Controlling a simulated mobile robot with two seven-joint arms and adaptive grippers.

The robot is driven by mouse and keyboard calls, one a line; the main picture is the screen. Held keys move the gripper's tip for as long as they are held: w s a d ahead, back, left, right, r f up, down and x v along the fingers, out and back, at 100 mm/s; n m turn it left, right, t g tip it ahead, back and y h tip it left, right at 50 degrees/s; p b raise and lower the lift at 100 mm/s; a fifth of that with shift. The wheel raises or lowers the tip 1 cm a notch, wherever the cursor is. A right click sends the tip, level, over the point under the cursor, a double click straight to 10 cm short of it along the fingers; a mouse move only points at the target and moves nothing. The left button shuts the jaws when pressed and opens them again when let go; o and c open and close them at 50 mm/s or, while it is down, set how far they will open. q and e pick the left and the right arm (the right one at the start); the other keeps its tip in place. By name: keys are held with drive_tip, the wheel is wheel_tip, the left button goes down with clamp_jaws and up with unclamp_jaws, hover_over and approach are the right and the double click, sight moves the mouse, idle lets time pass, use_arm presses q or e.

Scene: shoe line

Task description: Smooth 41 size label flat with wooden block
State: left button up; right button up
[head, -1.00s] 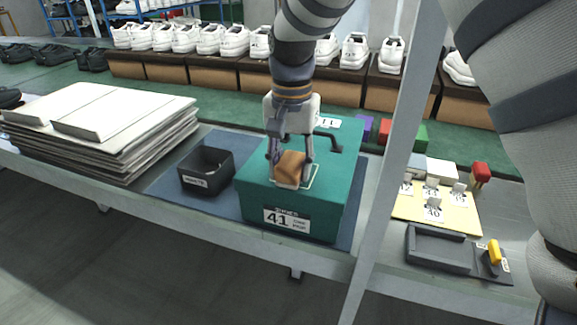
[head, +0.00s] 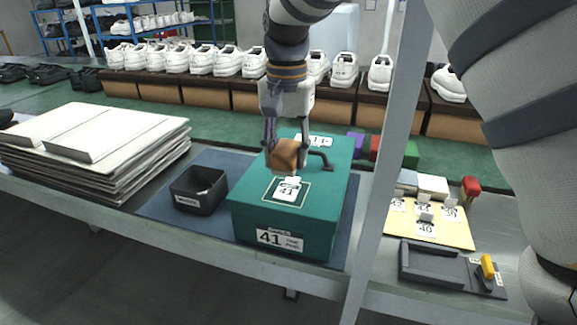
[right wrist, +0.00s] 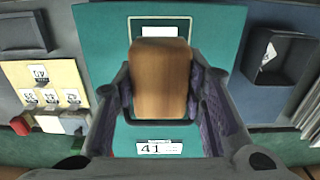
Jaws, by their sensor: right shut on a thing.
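The 41 size label (head: 287,190) lies on the lid of the teal shoe box (head: 250,208), inside a pale outlined rectangle. A small white part at its far edge seems to stand up; I cannot tell how flat it lies. My right gripper (head: 286,150) is shut on the wooden block (head: 283,155) and holds it above the lid, just behind the label. In the right wrist view the block (right wrist: 160,78) sits between the fingers and hides part of the label (right wrist: 160,31). My left gripper is not in view.
A black bin (head: 199,190) stands left of the box, beyond it a stack of white boards (head: 90,140). Right of a grey post (head: 385,160) are a yellow label card (head: 440,235) and a grey tray (head: 432,262). A dark handle (head: 321,160) is near the box's far right.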

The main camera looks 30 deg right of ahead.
drive_tip(key=shift+r, duration=0.2)
drive_tip(key=shift+r, duration=1.55)
drive_tip(key=shift+f, duration=0.1)
